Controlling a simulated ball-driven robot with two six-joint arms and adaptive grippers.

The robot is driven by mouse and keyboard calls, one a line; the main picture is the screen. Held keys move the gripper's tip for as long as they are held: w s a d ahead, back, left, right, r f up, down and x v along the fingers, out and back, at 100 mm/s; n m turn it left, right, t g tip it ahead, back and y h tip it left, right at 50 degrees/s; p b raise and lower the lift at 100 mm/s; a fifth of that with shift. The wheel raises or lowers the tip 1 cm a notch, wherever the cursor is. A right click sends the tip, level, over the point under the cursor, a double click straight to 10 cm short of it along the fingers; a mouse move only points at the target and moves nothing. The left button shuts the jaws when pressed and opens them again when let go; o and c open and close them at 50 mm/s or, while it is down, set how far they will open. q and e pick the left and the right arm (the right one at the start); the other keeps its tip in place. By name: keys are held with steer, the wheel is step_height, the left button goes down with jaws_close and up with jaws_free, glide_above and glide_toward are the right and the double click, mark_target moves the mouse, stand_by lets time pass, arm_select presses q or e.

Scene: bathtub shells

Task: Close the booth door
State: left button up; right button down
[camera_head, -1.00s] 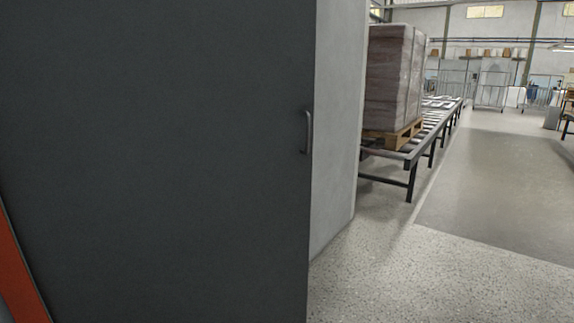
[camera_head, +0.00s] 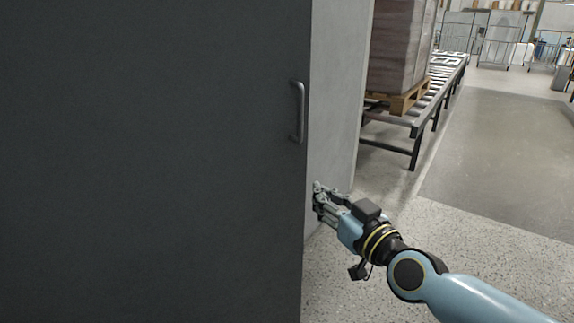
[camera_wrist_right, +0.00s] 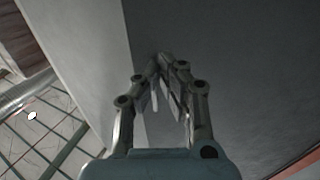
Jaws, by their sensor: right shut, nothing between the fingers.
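The booth door (camera_head: 150,160) is a large dark grey panel that fills the left half of the head view. Its vertical metal handle (camera_head: 297,112) is near its right edge. In the head view my right gripper (camera_head: 317,190) is shut and empty, beside the door's right edge and below the handle. I cannot tell whether it touches the door. In the right wrist view the fingers (camera_wrist_right: 165,60) meet at the tips, with the dark door panel (camera_wrist_right: 240,60) behind them. My left gripper is not in view.
The pale booth wall (camera_head: 338,90) stands just behind the door's right edge. Beyond it, a roller conveyor (camera_head: 425,110) carries a wrapped load (camera_head: 398,45) on a wooden pallet (camera_head: 405,98). The speckled floor (camera_head: 480,225) at the right is open.

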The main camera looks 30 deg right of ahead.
mark_target(285, 163)
steer(key=w, duration=0.4)
steer(key=w+b, duration=0.1)
steer(key=w, duration=0.7)
steer(key=shift+d+f+b, duration=0.15)
steer(key=shift+d+b, duration=0.2)
steer(key=shift+b, duration=0.05)
steer(key=shift+w, duration=0.3)
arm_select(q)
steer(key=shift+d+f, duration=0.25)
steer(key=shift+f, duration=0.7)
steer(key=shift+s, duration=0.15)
